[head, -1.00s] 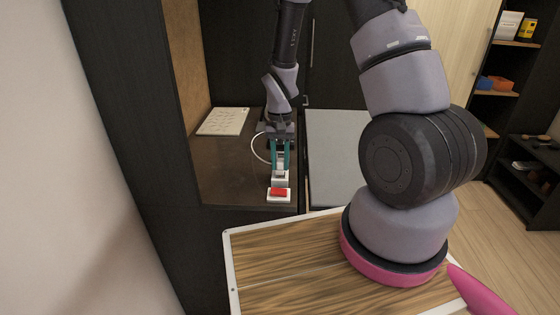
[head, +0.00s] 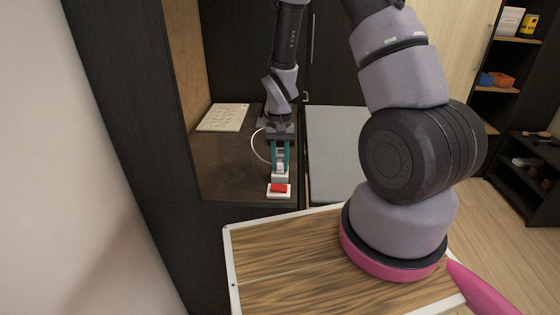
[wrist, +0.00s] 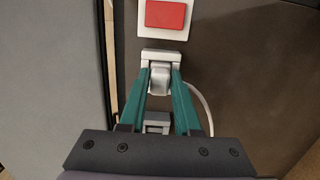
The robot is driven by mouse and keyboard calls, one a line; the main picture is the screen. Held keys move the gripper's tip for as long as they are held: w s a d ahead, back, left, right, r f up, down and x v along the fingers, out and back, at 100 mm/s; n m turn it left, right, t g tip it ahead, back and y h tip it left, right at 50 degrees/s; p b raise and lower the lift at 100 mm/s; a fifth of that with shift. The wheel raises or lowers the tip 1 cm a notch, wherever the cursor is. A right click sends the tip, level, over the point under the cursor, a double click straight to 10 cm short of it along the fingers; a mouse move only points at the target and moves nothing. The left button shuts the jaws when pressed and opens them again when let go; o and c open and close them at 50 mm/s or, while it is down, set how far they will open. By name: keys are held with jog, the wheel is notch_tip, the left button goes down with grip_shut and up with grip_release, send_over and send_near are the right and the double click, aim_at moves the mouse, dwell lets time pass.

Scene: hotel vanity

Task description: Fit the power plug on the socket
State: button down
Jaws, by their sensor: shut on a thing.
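My gripper (head: 280,170) has teal fingers shut on a small pale plug (wrist: 160,80), low over the brown counter. The plug's wide white end (wrist: 162,57) points toward a white plate with a red block on it. The red block (head: 279,188) is near the counter's front edge and also shows at the top of the wrist view (wrist: 165,14). The wide end is very close to the plate; I cannot tell whether they touch. A white cable (head: 258,147) curves beside the fingers. I cannot make out any socket holes.
A pale patterned panel (head: 223,117) lies on the brown counter (head: 228,165) at the back left. A grey surface (head: 335,160) adjoins on the right. A dark cabinet wall (head: 125,130) stands close on the left. Shelves with small items (head: 500,79) are far right.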

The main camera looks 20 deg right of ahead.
jog(key=shift+f, duration=0.15)
jog(key=c, duration=0.5)
grip_release()
jog(key=shift+c, duration=0.2)
jog(key=s+d+r+t+y, duration=0.1)
jog(key=d+r+t, duration=0.1)
jog(key=r, duration=1.2)
jog(key=s+d+r+t, duration=0.1)
jog(key=s+r+t, duration=0.1)
jog(key=r, duration=1.3)
jog(key=s+d+r+t, duration=0.2)
jog(key=s+r+t, duration=0.2)
jog(key=s+r, duration=0.7)
jog(key=shift+s+d+r+m+t+y, duration=0.3)
jog(key=shift+s+d+r, duration=0.05)
jog(key=shift+d, duration=0.05)
